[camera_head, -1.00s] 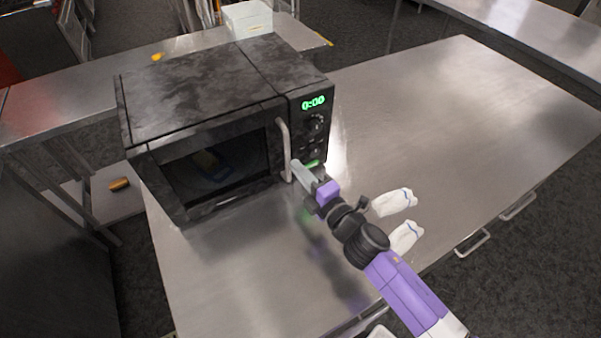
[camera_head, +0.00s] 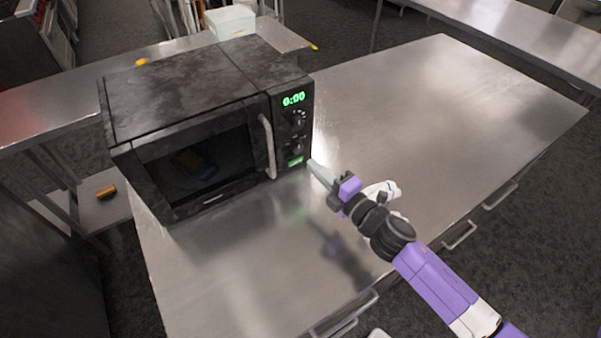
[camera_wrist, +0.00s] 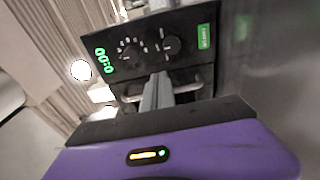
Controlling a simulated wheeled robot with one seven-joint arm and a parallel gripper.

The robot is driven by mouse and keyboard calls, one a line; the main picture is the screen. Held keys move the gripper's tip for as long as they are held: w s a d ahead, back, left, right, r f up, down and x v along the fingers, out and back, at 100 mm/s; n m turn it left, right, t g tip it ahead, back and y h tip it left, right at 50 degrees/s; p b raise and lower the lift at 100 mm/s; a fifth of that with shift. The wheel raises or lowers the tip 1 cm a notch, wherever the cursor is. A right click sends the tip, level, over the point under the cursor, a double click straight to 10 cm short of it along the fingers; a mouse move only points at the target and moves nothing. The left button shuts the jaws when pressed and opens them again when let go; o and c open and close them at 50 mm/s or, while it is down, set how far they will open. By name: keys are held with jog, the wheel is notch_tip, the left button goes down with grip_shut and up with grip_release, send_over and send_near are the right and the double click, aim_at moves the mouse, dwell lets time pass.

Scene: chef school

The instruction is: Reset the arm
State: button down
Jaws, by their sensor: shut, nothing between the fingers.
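My gripper (camera_head: 313,166) is shut and empty. In the head view it hangs over the steel table just to the right of the microwave's lower right corner. In the wrist view my closed fingers (camera_wrist: 157,88) point at the microwave's control panel (camera_wrist: 165,45), with its green display and two knobs. The black microwave (camera_head: 190,90) stands on the table with its door closed, and its display reads 0:00. Its curved handle (camera_head: 268,146) is apart from my fingers.
The steel table (camera_head: 430,100) is clear to the right of the microwave. A white container (camera_head: 230,20) stands on another counter behind. Drawer handles (camera_head: 460,235) line the table's front edge.

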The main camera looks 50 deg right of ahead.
jog(key=shift+s+d, duration=0.3)
jog(key=shift+d, duration=0.2)
jog(key=s+a+r+m+y+b, duration=0.2)
jog(key=s+a+m+y, duration=0.35)
jog(key=a, duration=0.55)
jog(key=s+a+f+m+g+h+b, duration=0.1)
jog(key=s+a+m, duration=0.4)
jog(key=s, duration=0.5)
jog(key=s+a+f+m+g+h+b, duration=0.1)
jog(key=s+a+m, duration=0.4)
jog(key=s, duration=0.6)
jog(key=a+g+b, duration=0.1)
jog(key=b, duration=0.1)
jog(key=shift+s+a+m+b, duration=0.2)
jog(key=shift+s+m+b, duration=0.05)
jog(key=shift+m+b, duration=0.1)
